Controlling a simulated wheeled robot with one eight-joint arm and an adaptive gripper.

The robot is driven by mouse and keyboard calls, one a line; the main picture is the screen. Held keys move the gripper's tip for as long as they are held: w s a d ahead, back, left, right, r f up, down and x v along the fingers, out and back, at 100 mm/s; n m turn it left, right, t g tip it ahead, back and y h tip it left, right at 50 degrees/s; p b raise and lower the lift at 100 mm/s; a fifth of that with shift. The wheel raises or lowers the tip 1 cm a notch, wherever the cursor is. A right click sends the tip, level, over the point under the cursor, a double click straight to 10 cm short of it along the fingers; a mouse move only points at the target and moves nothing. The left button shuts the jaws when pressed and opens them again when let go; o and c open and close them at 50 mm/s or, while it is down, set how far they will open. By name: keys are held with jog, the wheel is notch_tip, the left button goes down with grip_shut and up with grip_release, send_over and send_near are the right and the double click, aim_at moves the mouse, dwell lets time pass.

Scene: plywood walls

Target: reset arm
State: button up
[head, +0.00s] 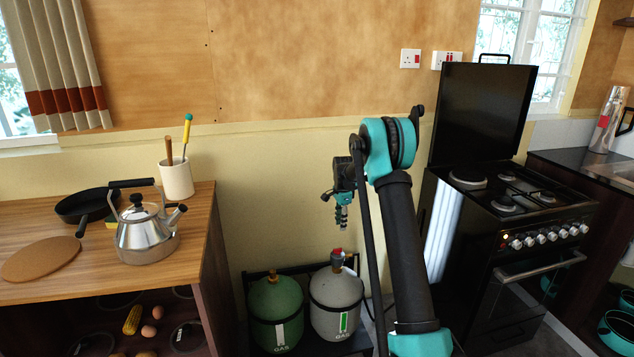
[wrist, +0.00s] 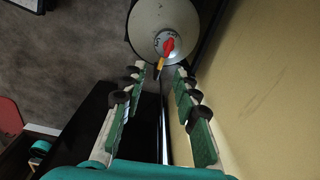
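My gripper (head: 342,215) hangs from my raised arm in the middle of the head view, in front of the yellow wall and above the gas bottles. In the wrist view my gripper (wrist: 160,74) has its two fingers spread apart with nothing between them. Beyond the fingertips is the grey gas bottle (head: 336,303), with its red and yellow valve; the bottle also shows in the wrist view (wrist: 180,20). The gripper looks apart from the bottle.
A green gas bottle (head: 275,312) stands beside the grey one. On the left, a wooden counter (head: 60,290) bears a kettle (head: 146,234), a pan (head: 85,205), a cork mat (head: 42,259) and a utensil pot (head: 176,180). A black stove (head: 520,270) stands to the right of my arm.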

jog(key=s+d+r+n+t, duration=0.1)
jog(key=s+r+n, duration=0.35)
jog(key=s, duration=0.65)
jog(key=s+d+r+n+t, duration=0.1)
jog(key=s+d+r+n, duration=0.15)
jog(key=s+r, duration=0.6)
jog(key=s+f+n+t, duration=0.1)
jog(key=s+f+n, duration=0.2)
jog(key=s, duration=1.1)
jog(key=s+f+n+t, duration=0.1)
jog(key=s+f+n, duration=0.3)
jog(key=s, duration=1)
jog(key=shift+s+d+f+n, duration=0.25)
jog(key=shift+d+n, duration=0.1)
jog(key=shift+n, duration=0.15)
